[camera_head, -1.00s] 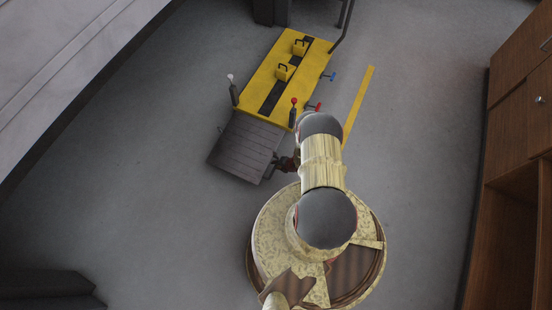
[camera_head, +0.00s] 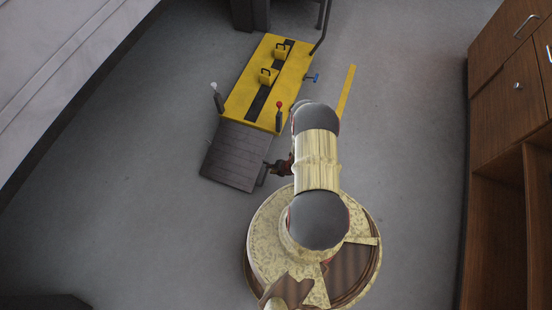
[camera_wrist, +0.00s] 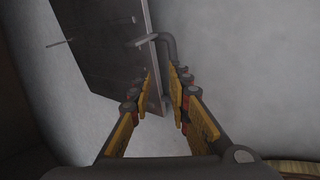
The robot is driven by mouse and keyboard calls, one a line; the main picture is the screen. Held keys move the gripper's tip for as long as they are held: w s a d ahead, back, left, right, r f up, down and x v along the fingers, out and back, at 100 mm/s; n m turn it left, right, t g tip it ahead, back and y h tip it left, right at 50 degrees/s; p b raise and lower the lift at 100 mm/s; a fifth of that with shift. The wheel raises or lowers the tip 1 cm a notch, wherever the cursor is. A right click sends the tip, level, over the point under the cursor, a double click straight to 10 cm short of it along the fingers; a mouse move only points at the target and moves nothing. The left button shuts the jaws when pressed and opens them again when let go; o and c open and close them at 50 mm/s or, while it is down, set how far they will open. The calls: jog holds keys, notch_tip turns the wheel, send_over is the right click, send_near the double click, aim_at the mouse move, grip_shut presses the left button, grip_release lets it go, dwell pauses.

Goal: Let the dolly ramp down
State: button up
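The yellow dolly (camera_head: 254,97) stands on the floor ahead of my base. Its dark grey ramp (camera_head: 235,157) extends from the dolly's near end; its exact tilt is hard to tell from above. In the wrist view the ramp (camera_wrist: 105,40) is a dark panel with a bent grey bar handle (camera_wrist: 168,42) at its edge. My gripper (camera_wrist: 160,88) is open beside the ramp's edge, its fingertips near the handle. Whether a finger touches the handle cannot be told. In the head view my gripper (camera_head: 282,166) is at the ramp's right side, partly hidden by my arm.
A white-knobbed lever (camera_head: 216,98) and a red-knobbed lever (camera_head: 279,115) flank the dolly's near end. Wooden cabinets (camera_head: 510,100) stand at the right. A pale platform (camera_head: 60,70) is at upper left. Floor left of the ramp is clear.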

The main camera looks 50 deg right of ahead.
jog(key=shift+v, duration=2.8)
